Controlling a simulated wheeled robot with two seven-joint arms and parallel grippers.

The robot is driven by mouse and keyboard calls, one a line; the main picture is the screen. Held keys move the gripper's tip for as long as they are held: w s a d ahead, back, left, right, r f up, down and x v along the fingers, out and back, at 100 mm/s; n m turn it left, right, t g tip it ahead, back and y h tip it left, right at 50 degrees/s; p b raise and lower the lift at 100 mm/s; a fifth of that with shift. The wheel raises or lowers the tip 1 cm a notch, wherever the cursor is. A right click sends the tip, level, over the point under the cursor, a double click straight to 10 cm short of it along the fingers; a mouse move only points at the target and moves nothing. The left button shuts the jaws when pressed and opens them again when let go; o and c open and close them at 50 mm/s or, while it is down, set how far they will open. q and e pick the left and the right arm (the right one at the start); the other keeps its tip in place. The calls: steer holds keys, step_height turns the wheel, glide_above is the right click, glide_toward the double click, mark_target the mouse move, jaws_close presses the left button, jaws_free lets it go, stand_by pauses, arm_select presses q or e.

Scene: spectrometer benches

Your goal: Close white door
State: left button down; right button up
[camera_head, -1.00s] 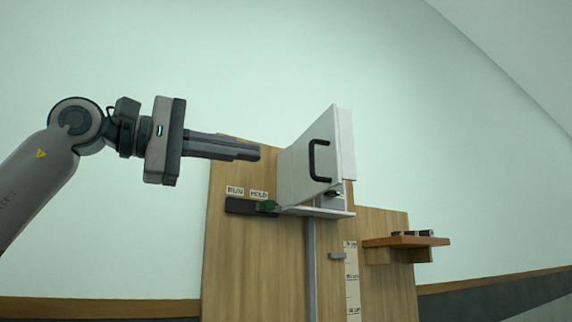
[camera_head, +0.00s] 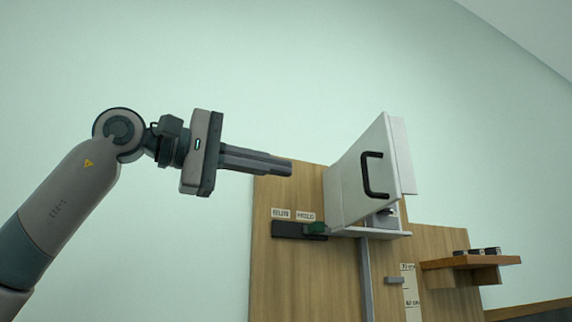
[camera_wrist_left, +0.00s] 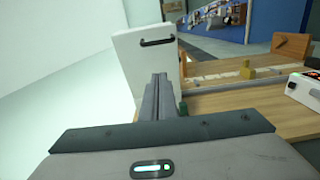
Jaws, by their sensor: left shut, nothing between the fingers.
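The white door (camera_head: 358,178) with a black C-shaped handle (camera_head: 373,175) stands swung open on a small white box mounted on the wooden panel. It also shows in the left wrist view (camera_wrist_left: 146,67), with its handle (camera_wrist_left: 157,43) near the top. My left gripper (camera_head: 290,168) is shut and empty. Its fingertips point right, left of the door and apart from it in the head view. In the left wrist view the fingers (camera_wrist_left: 158,82) overlap the lower part of the door, so contact there is unclear. My right gripper is not in view.
The wooden panel (camera_head: 272,270) carries a dark slider with a green knob (camera_head: 316,228), RUN and HOLD labels, and a grey vertical rail (camera_head: 367,280). A wooden shelf (camera_head: 470,263) with small dark items juts out at right. The wall area above is clear.

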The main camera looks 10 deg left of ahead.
arm_select(q)
steer(key=w+d+p, duration=0.4)
steer(key=d+p, duration=0.1)
steer(key=d, duration=0.6)
steer(key=shift+w, duration=0.15)
steer(key=shift+d+f, duration=0.1)
